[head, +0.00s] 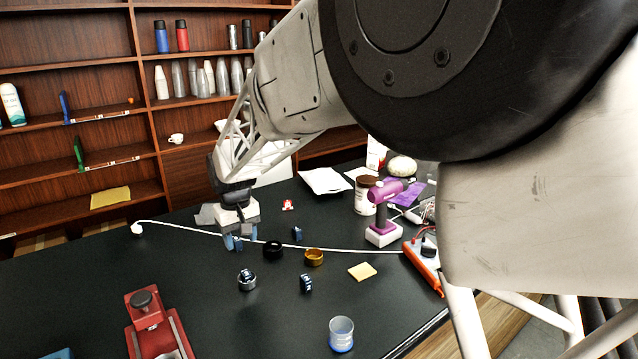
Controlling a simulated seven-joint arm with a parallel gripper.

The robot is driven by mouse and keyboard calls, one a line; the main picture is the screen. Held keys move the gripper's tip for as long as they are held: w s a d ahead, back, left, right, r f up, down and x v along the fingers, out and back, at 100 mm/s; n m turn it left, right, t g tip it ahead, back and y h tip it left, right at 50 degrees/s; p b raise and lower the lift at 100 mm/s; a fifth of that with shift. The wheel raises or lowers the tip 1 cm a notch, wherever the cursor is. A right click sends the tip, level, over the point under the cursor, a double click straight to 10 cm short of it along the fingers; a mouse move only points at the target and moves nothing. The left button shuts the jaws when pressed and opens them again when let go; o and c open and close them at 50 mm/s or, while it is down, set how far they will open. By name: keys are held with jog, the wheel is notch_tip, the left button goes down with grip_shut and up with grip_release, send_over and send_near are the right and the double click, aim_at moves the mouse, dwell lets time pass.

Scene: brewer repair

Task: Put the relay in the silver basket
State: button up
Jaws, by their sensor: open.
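The silver basket (247,285) is a small round metal cup on the black table, left of centre. A small dark blue and white piece sits in or on its top; it looks like a relay, but is too small to be sure. Two similar small dark blue pieces lie on the table: one (306,284) to the right of the basket, the other (297,233) farther back. My gripper (234,243) points down behind the silver basket and slightly left of it. Its blue-grey fingers are open and I see nothing between them.
A black ring-shaped basket (272,249) and a gold one (314,257) stand right of my gripper. A white cable (345,250) crosses behind. A red press-like device (150,325), clear cup (341,334), yellow pad (362,271) and orange power strip (423,267) surround this area.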

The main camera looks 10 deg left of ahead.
jog(key=s+d+r+m, duration=0.2)
jog(key=s+d+r, duration=0.1)
jog(key=d, duration=0.7)
jog(key=s+d+r+m+t, duration=0.1)
jog(key=s+d+r, duration=0.2)
jog(key=d, duration=0.8)
jog(key=s+d+r+m, duration=0.2)
jog(key=s+d+r, duration=0.2)
jog(key=d, duration=0.6)
jog(key=s+d+f+m, duration=0.1)
jog(key=s+d+m, duration=0.1)
jog(key=s+d, duration=0.7)
jog(key=s+d+f+m+t, duration=0.1)
jog(key=s+d+f+m, duration=0.1)
jog(key=s+d, duration=0.7)
jog(key=s, duration=0.3)
jog(key=shift+d+f+t, duration=0.2)
jog(key=shift+t, duration=0.1)
